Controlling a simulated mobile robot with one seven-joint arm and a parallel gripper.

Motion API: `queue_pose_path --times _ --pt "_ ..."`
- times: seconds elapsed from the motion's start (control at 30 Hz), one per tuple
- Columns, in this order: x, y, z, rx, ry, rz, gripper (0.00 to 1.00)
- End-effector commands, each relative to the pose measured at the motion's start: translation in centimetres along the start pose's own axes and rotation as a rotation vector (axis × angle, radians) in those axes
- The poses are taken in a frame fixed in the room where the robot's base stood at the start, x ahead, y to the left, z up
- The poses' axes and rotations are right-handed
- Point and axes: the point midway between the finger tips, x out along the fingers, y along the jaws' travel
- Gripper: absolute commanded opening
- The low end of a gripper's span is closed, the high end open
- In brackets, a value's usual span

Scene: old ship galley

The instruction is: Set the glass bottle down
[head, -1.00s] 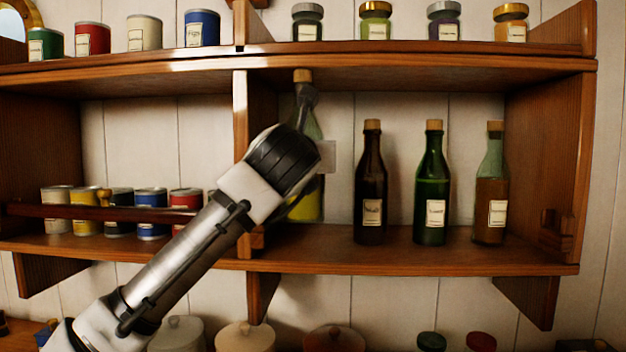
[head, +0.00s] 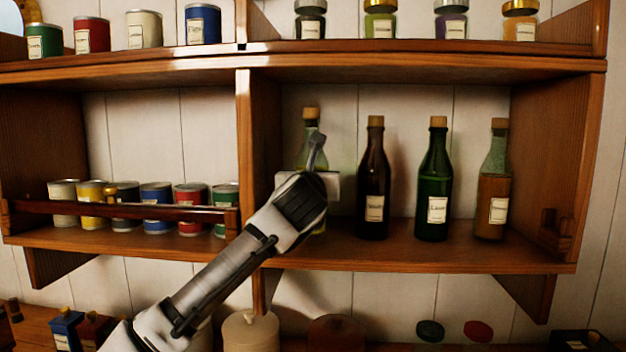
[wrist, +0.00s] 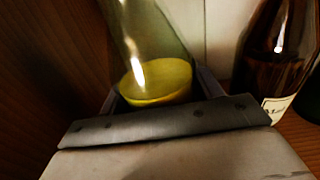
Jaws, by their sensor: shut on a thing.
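The glass bottle (head: 311,137) is clear, corked and holds yellow liquid. It stands upright in the right shelf bay, beside the wooden divider. My gripper (head: 317,165) is shut on it; my wrist hides its lower part in the head view. In the wrist view, the bottle (wrist: 150,45) rises from between the jaws, with the yellow liquid at jaw height.
A dark brown bottle (head: 374,180) stands close on the right, then a green bottle (head: 433,185) and a clear bottle with brown contents (head: 492,185). The divider (head: 256,150) is close on the left. Cans behind a rail (head: 130,210) fill the left bay.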

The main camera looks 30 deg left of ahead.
Motion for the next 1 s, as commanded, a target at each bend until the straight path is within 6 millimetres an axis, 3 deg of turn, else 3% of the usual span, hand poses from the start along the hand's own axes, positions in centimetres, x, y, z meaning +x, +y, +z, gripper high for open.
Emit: queue_pose_path --times 0.57,0.6,0.73,1.0 --pt "0.3 -0.1 -1.4 0.001 -0.005 -0.001 0.16" --pt "0.4 0.0 -1.5 0.0 -0.001 0.0 0.7" --pt "0.4 0.0 -1.5 0.0 -0.001 0.0 0.87" --pt "0.4 0.0 -1.4 0.0 -0.001 0.0 0.87"
